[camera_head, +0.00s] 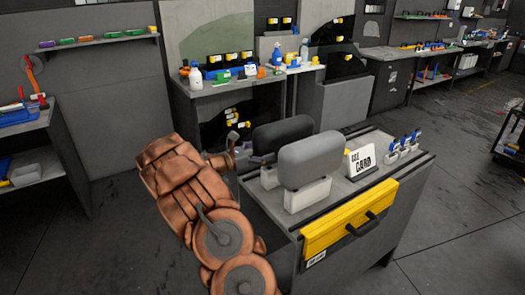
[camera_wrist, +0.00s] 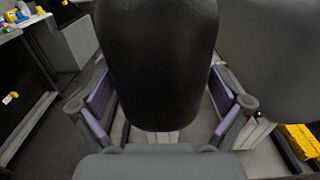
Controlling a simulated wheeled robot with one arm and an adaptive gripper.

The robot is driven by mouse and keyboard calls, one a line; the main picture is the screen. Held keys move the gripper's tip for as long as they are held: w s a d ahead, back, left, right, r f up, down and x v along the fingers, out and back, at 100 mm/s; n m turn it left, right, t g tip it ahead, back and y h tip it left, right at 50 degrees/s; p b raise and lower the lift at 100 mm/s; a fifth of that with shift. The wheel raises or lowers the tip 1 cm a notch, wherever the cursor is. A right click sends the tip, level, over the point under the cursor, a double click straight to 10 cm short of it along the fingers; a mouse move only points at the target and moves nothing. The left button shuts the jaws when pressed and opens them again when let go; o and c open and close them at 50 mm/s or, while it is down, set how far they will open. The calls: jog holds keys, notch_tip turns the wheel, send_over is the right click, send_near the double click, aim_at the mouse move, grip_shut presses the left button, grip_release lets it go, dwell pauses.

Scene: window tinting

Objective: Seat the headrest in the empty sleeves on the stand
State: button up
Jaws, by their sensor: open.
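A black headrest (camera_wrist: 158,60) fills the middle of the wrist view. My gripper (camera_wrist: 160,112) is open, with one purple-padded finger on each side of it and a visible gap at both sides. In the head view the dark headrest (camera_head: 276,134) is at the back of the cabinet top, and my gripper (camera_head: 243,152) is at its left. A grey headrest (camera_head: 312,158) sits upright on a pale block (camera_head: 307,194) in front; it also shows at the right of the wrist view (camera_wrist: 275,60). A smaller pale block (camera_head: 269,177) is partly hidden. I cannot make out empty sleeves.
The cabinet top (camera_head: 372,182) also holds a white sign card (camera_head: 361,160) and several blue-topped tools (camera_head: 403,144). A yellow drawer front (camera_head: 350,219) with a dark handle faces forward. Shelves with bottles stand behind.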

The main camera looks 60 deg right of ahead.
jog(key=shift+a, duration=0.1)
jog(key=v, duration=1.2)
jog(key=shift+r, duration=0.1)
dwell(0.3)
jog(key=s+a+r+m+y, duration=0.4)
jog(key=s+a+m+y, duration=0.25)
jog(key=s+a, duration=0.55)
jog(key=s+a+f+m+t+y, duration=0.1)
jog(key=s+a+t+y, duration=0.1)
jog(key=a, duration=1)
jog(key=s+a+f+m+t+y, duration=0.1)
jog(key=s+a+y, duration=0.3)
jog(key=a, duration=0.7)
jog(key=s+a+f+m+t+y, duration=0.2)
jog(key=s+a+m+t+y, duration=0.1)
jog(key=a, duration=0.9)
jog(key=shift+s+a+t, duration=0.15)
jog(key=shift+a+t, duration=0.15)
jog(key=shift+t, duration=0.3)
